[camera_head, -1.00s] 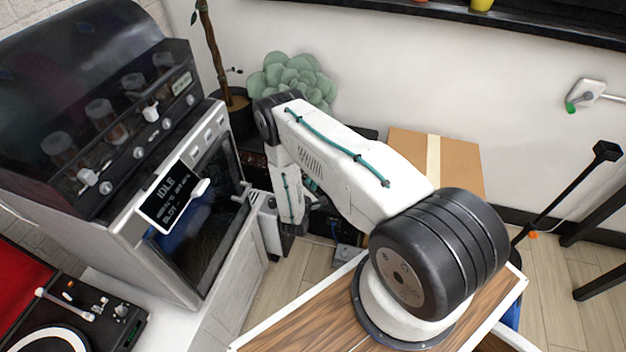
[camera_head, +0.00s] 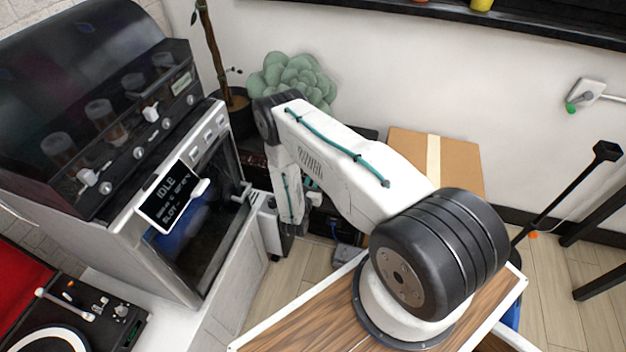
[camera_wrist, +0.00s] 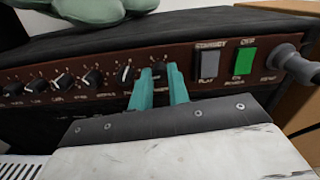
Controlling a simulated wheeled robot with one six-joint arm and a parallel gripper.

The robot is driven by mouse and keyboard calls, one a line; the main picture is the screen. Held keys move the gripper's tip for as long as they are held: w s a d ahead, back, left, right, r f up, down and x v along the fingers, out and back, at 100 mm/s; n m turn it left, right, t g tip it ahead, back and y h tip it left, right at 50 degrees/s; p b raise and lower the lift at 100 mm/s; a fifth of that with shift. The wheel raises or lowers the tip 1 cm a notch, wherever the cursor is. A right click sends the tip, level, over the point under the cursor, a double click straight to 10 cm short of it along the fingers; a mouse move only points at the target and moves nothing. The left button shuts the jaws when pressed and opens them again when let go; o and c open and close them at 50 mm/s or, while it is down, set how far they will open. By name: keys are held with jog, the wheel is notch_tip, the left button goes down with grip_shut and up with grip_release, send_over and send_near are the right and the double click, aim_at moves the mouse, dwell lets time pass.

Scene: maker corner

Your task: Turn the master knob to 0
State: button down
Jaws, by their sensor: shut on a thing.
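A dark amplifier with a red-brown control panel (camera_wrist: 110,80) fills the middle of the wrist view. A row of black knobs with white pointer marks runs along the panel. My gripper (camera_wrist: 159,84), with two teal fingers, is shut on the rightmost knob (camera_wrist: 158,68) of the row. The fingers hide most of this knob and its label, so I cannot read its name or exact setting. In the head view my arm hides most of the panel and the knobs cannot be made out.
A grey switch (camera_wrist: 208,65) and a green switch (camera_wrist: 244,63) sit right of the held knob, then a plugged-in grey jack (camera_wrist: 292,62). A green succulent (camera_head: 292,78) stands behind. A cardboard box (camera_head: 455,160) is on the right; an oven-like machine (camera_head: 200,230) is on the left.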

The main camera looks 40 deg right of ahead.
jog(key=n, duration=1)
jog(key=shift+w+a+n, duration=0.15)
jog(key=shift+n, duration=0.15)
dwell(0.5)
jog(key=c, duration=1.3)
grip_release()
jog(key=shift+c, duration=0.2)
jog(key=v, duration=0.7)
jog(key=shift+s+a, duration=0.25)
jog(key=shift+s, duration=0.1)
